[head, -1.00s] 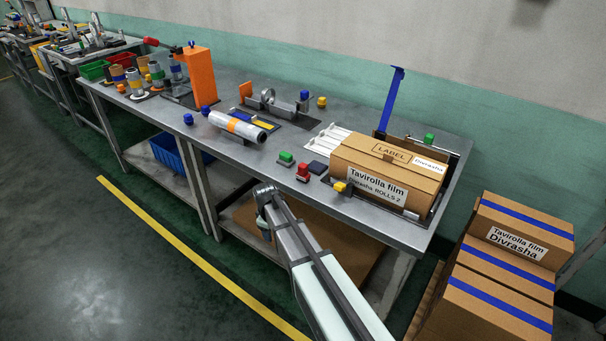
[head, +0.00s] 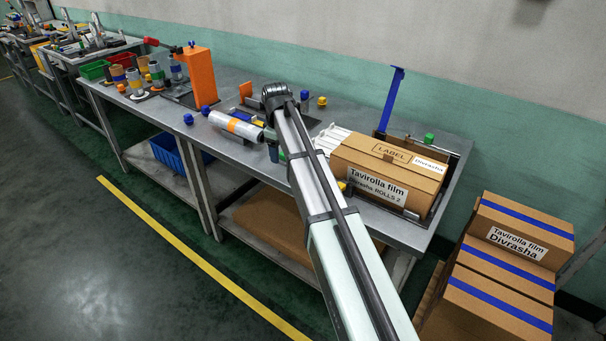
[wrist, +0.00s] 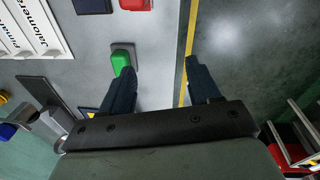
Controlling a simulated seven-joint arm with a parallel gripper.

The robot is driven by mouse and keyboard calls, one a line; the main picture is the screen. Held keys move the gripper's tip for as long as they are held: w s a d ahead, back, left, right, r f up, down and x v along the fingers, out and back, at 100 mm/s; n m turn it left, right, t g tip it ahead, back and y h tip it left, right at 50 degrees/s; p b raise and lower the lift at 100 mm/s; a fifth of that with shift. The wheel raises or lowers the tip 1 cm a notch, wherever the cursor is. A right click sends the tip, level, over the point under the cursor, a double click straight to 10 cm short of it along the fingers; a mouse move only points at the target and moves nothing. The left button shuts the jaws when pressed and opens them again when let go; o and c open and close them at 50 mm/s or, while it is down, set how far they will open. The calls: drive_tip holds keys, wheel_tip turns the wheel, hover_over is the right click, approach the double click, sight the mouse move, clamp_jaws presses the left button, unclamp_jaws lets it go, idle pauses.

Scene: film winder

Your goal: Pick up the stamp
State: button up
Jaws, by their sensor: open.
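My gripper (wrist: 160,67) is open and empty, pointing down above the front edge of the table. In the head view my gripper (head: 273,153) shows only partly, left of my arm. In the wrist view a red handled block (wrist: 135,4), which may be the stamp, is cut off by the top edge, ahead of the fingers. A green block (wrist: 122,58) sits by the left fingertip, and contact cannot be told. A dark flat pad (wrist: 92,5) lies left of the red block. My arm hides these three in the head view.
A large labelled carton (head: 392,170) stands on the table (head: 232,95) at the right. A film roll (head: 237,126) lies left of my gripper. An orange upright (head: 197,77) stands farther left. White label strips (wrist: 30,25) lie left of the pad.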

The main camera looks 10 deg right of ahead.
drive_tip(key=s+d+r+m+g, duration=0.1)
drive_tip(key=s+d+r+m, duration=0.15)
drive_tip(key=d+r, duration=0.35)
drive_tip(key=shift+n, duration=0.25)
drive_tip(key=f, duration=0.8)
drive_tip(key=shift+s+d+f, duration=0.1)
drive_tip(key=shift+d+f, duration=0.2)
drive_tip(key=shift+f, duration=0.1)
drive_tip(key=shift+w+d+f, duration=0.15)
drive_tip(key=shift+d+f, duration=0.05)
drive_tip(key=shift+f, duration=1.15)
drive_tip(key=shift+w+d+f, duration=0.1)
drive_tip(key=shift+d+f, duration=0.05)
drive_tip(key=shift+f, duration=1.2)
drive_tip(key=shift+c, duration=0.3)
drive_tip(key=c, duration=1)
drive_tip(key=shift+r, duration=0.15)
drive_tip(key=shift+c, duration=0.2)
wheel_tip(320, 180, up, 10)
drive_tip(key=shift+f, duration=0.1)
